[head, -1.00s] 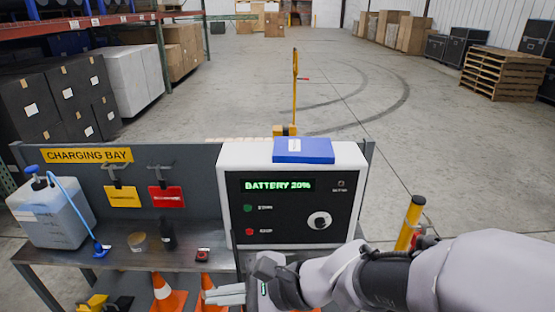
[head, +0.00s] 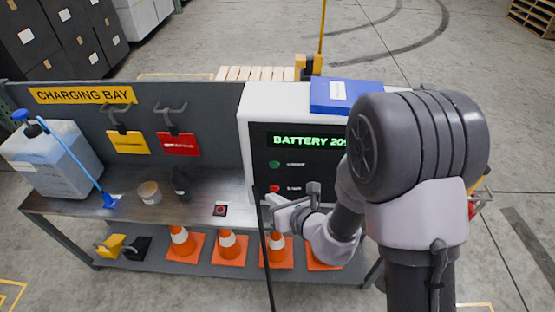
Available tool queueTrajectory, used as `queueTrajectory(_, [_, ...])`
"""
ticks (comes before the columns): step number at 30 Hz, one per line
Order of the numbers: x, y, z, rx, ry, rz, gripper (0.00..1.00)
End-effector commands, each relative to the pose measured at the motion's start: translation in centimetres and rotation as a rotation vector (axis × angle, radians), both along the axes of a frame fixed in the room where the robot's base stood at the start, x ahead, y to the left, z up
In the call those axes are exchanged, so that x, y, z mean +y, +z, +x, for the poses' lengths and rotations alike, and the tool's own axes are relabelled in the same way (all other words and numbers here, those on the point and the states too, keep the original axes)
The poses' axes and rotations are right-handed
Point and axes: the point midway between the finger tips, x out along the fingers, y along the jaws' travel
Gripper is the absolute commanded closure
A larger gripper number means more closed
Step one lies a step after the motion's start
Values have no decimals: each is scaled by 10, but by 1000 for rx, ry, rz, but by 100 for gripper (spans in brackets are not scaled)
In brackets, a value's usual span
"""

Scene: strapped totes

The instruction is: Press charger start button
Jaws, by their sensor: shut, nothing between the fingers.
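The charger (head: 257,104) is a white cabinet with a black front panel at the right of the bench, its display reading "BATTERY 20%" with the end covered by my arm. A green button (head: 274,163) is on the panel's left side, with a red button (head: 274,188) below it. Their small labels are too blurred to read. My gripper (head: 268,203) is shut and empty, with its tips low by the panel, just below the red button in the picture. I cannot tell whether it touches the panel. My arm hides the panel's right part, including the knob.
The metal bench (head: 120,222) holds a fluid jug (head: 55,155), a tape roll (head: 150,192), a dark bottle (head: 180,183) and a small red-marked item (head: 220,210). Orange cones (head: 228,246) stand on the lower shelf. A blue binder (head: 335,96) lies on the charger.

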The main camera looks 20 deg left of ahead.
Motion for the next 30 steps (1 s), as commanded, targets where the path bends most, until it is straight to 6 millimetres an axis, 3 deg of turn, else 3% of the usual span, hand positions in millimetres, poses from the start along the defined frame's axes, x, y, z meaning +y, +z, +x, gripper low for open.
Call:
queueTrajectory(10, [2, 2, 7, -1, 3, 0, 100])
queueTrajectory(24, [17, 2, 71, -2, 3, 0, 100])
queueTrajectory(30, [20, 1, 84, -2, 3, -1, 100])
